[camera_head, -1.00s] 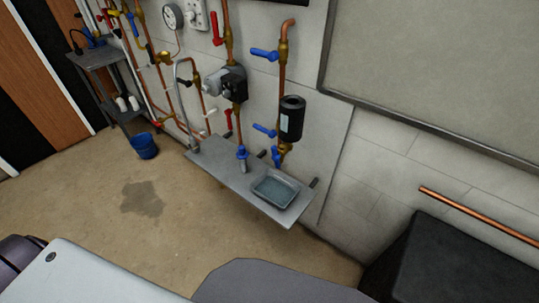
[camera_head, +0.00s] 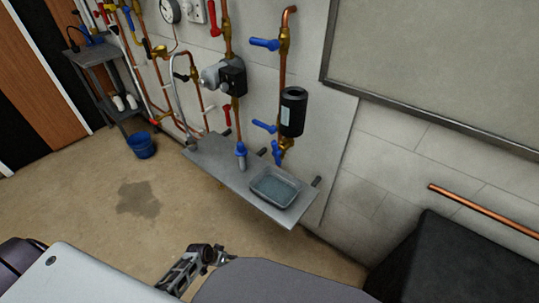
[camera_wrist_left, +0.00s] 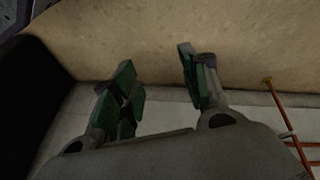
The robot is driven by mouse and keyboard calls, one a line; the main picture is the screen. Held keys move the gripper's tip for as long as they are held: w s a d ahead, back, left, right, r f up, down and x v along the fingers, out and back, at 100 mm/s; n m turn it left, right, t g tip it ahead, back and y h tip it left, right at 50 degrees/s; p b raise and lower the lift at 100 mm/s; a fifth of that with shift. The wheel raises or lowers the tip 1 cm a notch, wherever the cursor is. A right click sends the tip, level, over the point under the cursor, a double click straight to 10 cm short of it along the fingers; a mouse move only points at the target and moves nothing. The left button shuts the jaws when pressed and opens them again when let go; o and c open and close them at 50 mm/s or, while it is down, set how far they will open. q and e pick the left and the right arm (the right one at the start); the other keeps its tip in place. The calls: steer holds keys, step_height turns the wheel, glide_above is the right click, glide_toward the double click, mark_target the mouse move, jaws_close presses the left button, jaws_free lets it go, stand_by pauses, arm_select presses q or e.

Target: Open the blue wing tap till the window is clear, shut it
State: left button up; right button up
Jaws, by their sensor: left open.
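A blue wing tap (camera_head: 277,152) is on the brass fitting under a black cylinder (camera_head: 292,112) on the copper pipe. The cylinder has a pale strip (camera_head: 285,117) on its front, perhaps the window; its contents are too small to tell. A grey tray (camera_head: 274,187) is on the shelf below. My left gripper (camera_head: 218,257) shows in part at the bottom of the head view, well in front of the shelf and apart from the tap. In the left wrist view its green-padded fingers (camera_wrist_left: 157,70) are spread with nothing between them. My right gripper is not in view.
Other blue levers (camera_head: 265,43) and red levers (camera_head: 216,14) are on the pipes. The metal shelf (camera_head: 218,163) juts from the wall. A black box (camera_head: 455,265) stands at right. A blue bucket (camera_head: 141,145) and damp patch (camera_head: 138,199) are on the otherwise open floor.

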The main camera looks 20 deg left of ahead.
mark_target(276, 153)
arm_select(q)
steer(key=w+r+m+t+h+b, duration=0.1)
steer(key=w+r+t+h+b, duration=0.15)
steer(key=w+r, duration=0.7)
steer(key=w+r+m+t+h+b, duration=0.1)
steer(key=w+r+t+h+b, duration=0.15)
steer(key=w+r, duration=0.75)
step_height(276, 153, up, 28)
steer(key=s+m+t+h+b, duration=0.1)
steer(key=s+m+h+b, duration=0.1)
steer(key=m+h, duration=0.3)
steer(key=h, duration=0.2)
steer(key=shift+s+d+m+h, duration=0.3)
steer(key=shift+d+m, duration=0.05)
steer(key=shift+m, duration=0.05)
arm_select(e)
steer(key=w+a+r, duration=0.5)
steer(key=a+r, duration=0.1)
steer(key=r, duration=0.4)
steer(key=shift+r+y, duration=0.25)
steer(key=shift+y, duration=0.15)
arm_select(q)
steer(key=shift+w+d+f, duration=0.1)
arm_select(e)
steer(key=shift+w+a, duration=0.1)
